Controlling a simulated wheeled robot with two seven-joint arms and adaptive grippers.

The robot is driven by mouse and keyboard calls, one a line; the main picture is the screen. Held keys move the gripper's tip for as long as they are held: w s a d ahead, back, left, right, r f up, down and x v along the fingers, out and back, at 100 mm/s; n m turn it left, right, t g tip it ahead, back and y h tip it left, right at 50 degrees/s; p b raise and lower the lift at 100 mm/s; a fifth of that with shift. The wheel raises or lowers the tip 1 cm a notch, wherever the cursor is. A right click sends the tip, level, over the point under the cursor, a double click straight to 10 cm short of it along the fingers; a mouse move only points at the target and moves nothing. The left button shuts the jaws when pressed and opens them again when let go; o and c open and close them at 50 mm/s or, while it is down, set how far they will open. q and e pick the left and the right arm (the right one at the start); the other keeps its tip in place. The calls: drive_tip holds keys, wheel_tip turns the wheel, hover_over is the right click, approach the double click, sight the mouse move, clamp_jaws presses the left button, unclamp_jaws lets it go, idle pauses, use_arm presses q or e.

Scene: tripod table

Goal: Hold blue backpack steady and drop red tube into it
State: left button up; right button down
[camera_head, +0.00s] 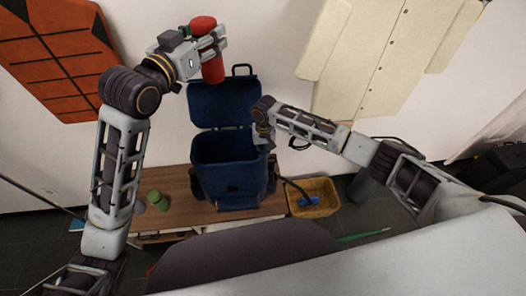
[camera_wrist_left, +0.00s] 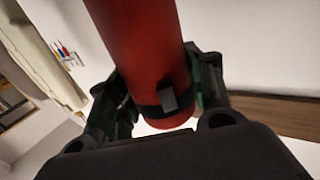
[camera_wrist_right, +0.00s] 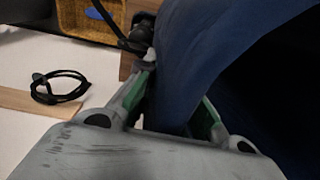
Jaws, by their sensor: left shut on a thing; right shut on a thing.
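The blue backpack (camera_head: 229,185) stands upright on a wooden bench with its lid raised and its dark opening facing up. My left gripper (camera_head: 215,46) is shut on the red tube (camera_head: 213,70), which it holds upright above the raised lid of the backpack. The red tube (camera_wrist_left: 140,45) fills the middle of the left wrist view, between the fingers. My right gripper (camera_head: 264,140) is at the right rim of the backpack. In the right wrist view its fingers (camera_wrist_right: 170,110) are shut on the blue backpack wall (camera_wrist_right: 190,60). The inside of the backpack is dark.
The wooden bench (camera_head: 175,185) bears a green container (camera_head: 157,200) left of the backpack. A yellow basket (camera_head: 318,190) with a blue item stands to the right. An orange panel (camera_head: 60,60) and cream panels (camera_head: 375,55) are on the wall behind.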

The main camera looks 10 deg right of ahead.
sight(206, 77)
use_arm(q)
drive_tip(key=shift+f, duration=4.25)
drive_tip(key=o, duration=1.3)
drive_tip(key=shift+f, duration=0.1)
drive_tip(key=shift+v, duration=3.7)
use_arm(e)
drive_tip(key=c, duration=1.4)
unclamp_jaws()
drive_tip(key=shift+c, duration=0.2)
